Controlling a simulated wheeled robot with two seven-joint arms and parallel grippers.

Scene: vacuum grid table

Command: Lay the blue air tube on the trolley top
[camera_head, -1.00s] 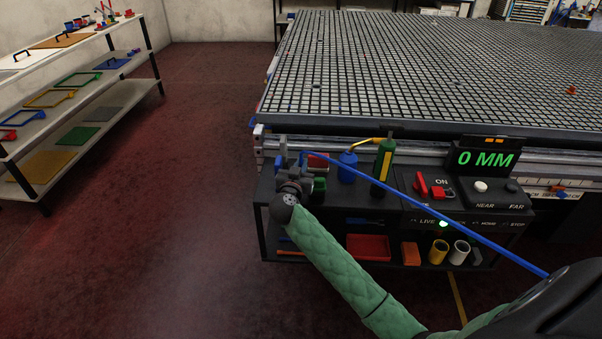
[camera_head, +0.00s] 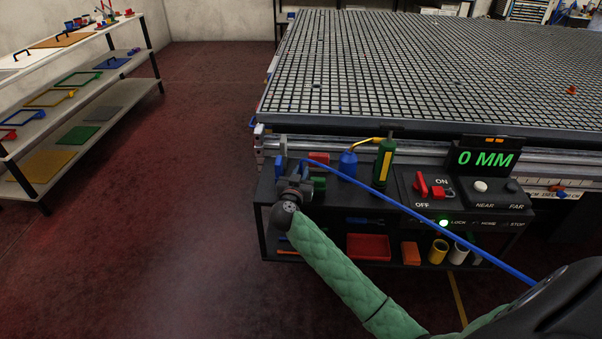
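The fingers are small and dark here, and I cannot tell whether the tube touches the top. My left gripper is not in view.
On the trolley top stand a red block (camera_head: 319,158), a blue bottle (camera_head: 347,165), a green bottle (camera_head: 384,160) and a control panel (camera_head: 462,205). A red tray (camera_head: 368,247) is on the shelf below. The grid table (camera_head: 400,70) rises behind.

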